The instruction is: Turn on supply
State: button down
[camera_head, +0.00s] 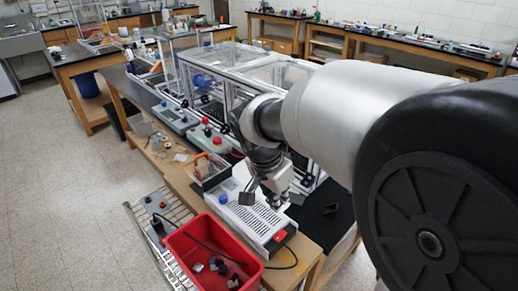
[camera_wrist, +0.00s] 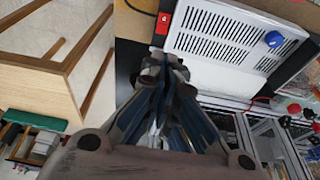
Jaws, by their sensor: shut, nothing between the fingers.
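The supply is a low white box with rows of vent slots, on the bench near the front. In the head view its vented top (camera_head: 250,221) shows below my gripper (camera_head: 277,203). It has a red switch (camera_head: 280,237) on its near end and a blue knob (camera_head: 223,199) at its far end. In the wrist view the supply (camera_wrist: 215,67) lies beyond my gripper (camera_wrist: 163,68), with the red switch (camera_wrist: 162,23) at upper left and the blue knob (camera_wrist: 274,39) at upper right. My gripper is shut and empty, close to the supply; contact cannot be told.
A red bin (camera_head: 197,238) with dark and grey parts stands left of the supply. A black cable (camera_head: 288,259) runs by its switch end. A clear-panelled extrusion frame (camera_head: 268,68) stands behind. Boxes with red knobs line the bench further back. Open floor lies left.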

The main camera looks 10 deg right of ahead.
jog(key=b, duration=0.5)
send_near(285, 225)
jog(key=f, duration=0.2)
jog(key=d+f, duration=0.1)
jog(key=f, duration=0.2)
jog(key=shift+s+d+f, duration=0.25)
jog(key=shift+s+f, duration=0.1)
jog(key=shift+p, duration=0.55)
jog(key=shift+d+f+p, duration=0.1)
jog(key=shift+d+p, duration=0.05)
jog(key=shift+p, duration=0.35)
jog(key=shift+w+f+y, duration=0.15)
jog(key=shift+f+y, duration=0.1)
jog(key=shift+y, duration=0.05)
jog(key=shift+r, duration=0.1)
